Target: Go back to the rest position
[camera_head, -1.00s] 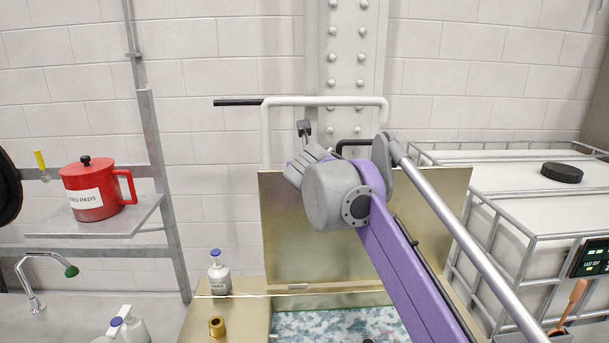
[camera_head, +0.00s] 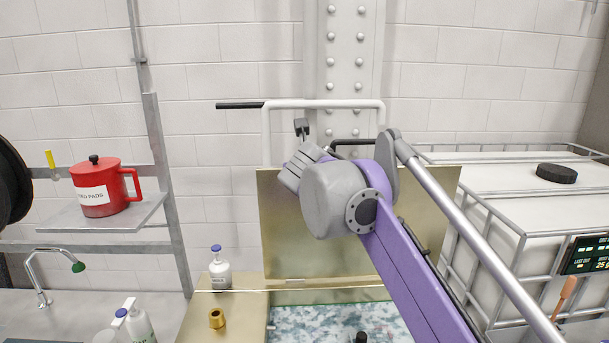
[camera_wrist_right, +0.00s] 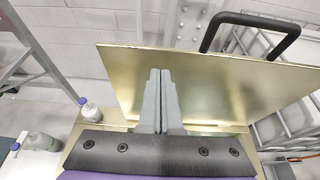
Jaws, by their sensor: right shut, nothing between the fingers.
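My right arm, with a purple link (camera_head: 410,265) and grey wrist, comes in from the lower right in the head view and stands in front of a gold upright panel (camera_head: 285,230). In the right wrist view my right gripper (camera_wrist_right: 160,75) shows two grey fingers pressed together, with nothing between them. The fingers overlap the panel (camera_wrist_right: 215,80) in that view; I cannot tell how far apart they are. In the head view the fingers are not clearly made out behind the wrist. My left gripper is not in view.
A gold base with a marbled blue-white basin (camera_head: 310,318), a white bottle (camera_head: 219,270) and a brass fitting (camera_head: 216,318) lies below. A red pot (camera_head: 103,190) stands on a left shelf (camera_head: 75,222). A caged white tank (camera_head: 500,190) stands right. A black handle (camera_wrist_right: 265,20) tops the panel.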

